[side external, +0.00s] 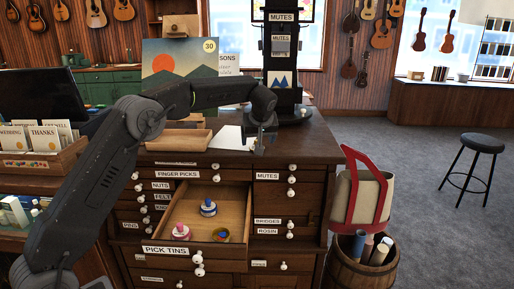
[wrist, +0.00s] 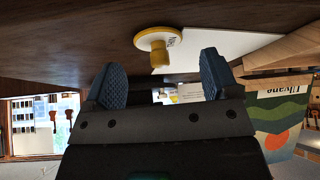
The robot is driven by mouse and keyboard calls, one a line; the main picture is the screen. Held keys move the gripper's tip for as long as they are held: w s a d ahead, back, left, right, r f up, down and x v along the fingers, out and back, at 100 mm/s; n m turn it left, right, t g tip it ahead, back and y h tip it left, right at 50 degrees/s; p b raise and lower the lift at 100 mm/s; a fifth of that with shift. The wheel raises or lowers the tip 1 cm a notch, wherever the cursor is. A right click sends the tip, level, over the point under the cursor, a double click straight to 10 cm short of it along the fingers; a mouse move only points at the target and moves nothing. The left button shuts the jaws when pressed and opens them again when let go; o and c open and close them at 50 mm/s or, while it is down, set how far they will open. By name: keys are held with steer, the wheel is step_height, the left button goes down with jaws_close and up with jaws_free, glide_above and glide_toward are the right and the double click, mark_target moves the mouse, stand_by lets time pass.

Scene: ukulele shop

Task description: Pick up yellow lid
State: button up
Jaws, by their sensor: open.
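The yellow lid (wrist: 153,40), a round disc with a stubby knob and a small printed label, shows in the wrist view. It lies on the dark wooden cabinet top by a white sheet, just beyond my fingertips. My gripper (wrist: 163,78) is open, its two blue pads apart with nothing between them. In the side view my gripper (side external: 262,142) hangs low over the cabinet top; I cannot make out the lid there.
The open drawer (side external: 241,208) also holds a pink-topped tin (side external: 181,231) and a blue-topped tin (side external: 208,207). A white sheet (side external: 230,138) and a wooden tray (side external: 180,140) lie on the cabinet top. A black display stand (side external: 281,85) and a picture board (side external: 178,62) stand behind.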

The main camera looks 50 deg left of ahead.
steer(key=shift+x, duration=1.1)
steer(key=shift+c, duration=0.5)
steer(key=shift+r, duration=0.1)
steer(key=c, duration=0.9)
